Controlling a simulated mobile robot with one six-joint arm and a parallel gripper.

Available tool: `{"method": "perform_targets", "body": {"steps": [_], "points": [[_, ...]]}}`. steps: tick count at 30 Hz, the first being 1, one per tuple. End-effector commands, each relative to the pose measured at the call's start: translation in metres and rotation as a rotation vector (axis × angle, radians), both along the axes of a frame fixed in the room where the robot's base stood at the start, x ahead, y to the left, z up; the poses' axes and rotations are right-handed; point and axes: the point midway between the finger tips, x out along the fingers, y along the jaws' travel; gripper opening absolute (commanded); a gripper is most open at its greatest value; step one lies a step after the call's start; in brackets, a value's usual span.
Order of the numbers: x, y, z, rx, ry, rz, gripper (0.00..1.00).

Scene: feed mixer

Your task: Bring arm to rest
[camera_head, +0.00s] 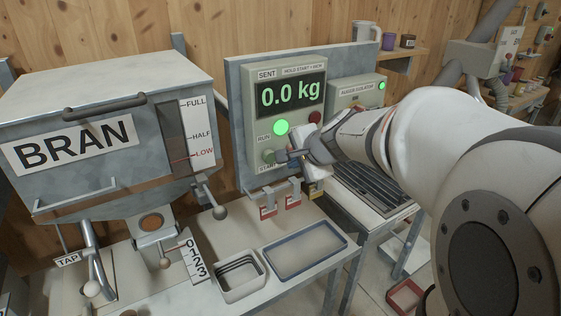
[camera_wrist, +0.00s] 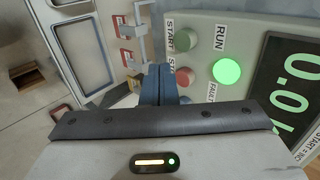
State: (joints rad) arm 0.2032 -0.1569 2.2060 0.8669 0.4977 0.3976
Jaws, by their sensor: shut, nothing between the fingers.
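My gripper (camera_head: 284,156) is at the end of my white arm, which reaches in from the right in the head view. It is shut and empty, with its fingertips close to the front of the control panel (camera_head: 258,97), near the green START button (camera_head: 269,157). I cannot tell whether they touch the panel. In the wrist view my shut gripper (camera_wrist: 158,72) points toward the panel's lower edge, with the START button (camera_wrist: 185,40) and a red button (camera_wrist: 185,76) beside it. The green RUN lamp (camera_head: 281,127) is lit. The display (camera_head: 291,94) reads 0.0 kg.
The grey BRAN hopper (camera_head: 100,100) stands at the left with levers below it. A blue-rimmed tray (camera_head: 304,250) and a smaller bin (camera_head: 239,275) sit on the bench. Red-tagged hooks (camera_head: 293,199) hang under the panel. A slotted grate (camera_head: 375,190) lies behind my arm.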

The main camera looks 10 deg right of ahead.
Motion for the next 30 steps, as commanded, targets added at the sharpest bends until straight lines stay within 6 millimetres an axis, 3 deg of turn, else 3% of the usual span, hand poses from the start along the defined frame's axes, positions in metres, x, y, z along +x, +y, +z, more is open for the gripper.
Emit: {"method": "perform_targets", "body": {"steps": [6, 16, 19, 22, 25, 30], "points": [[-0.011, -0.004, 0.010, 0.000, 0.001, -0.001, 0.00], [-0.012, -0.003, 0.011, -0.001, 0.002, 0.001, 0.00], [-0.022, 0.003, 0.008, -0.038, 0.011, 0.050, 0.00], [-0.051, 0.019, -0.001, -0.159, 0.040, 0.202, 0.00], [-0.097, 0.033, -0.018, -0.343, 0.089, 0.433, 0.00], [-0.171, 0.034, -0.046, -0.648, 0.187, 0.801, 0.00]]}}
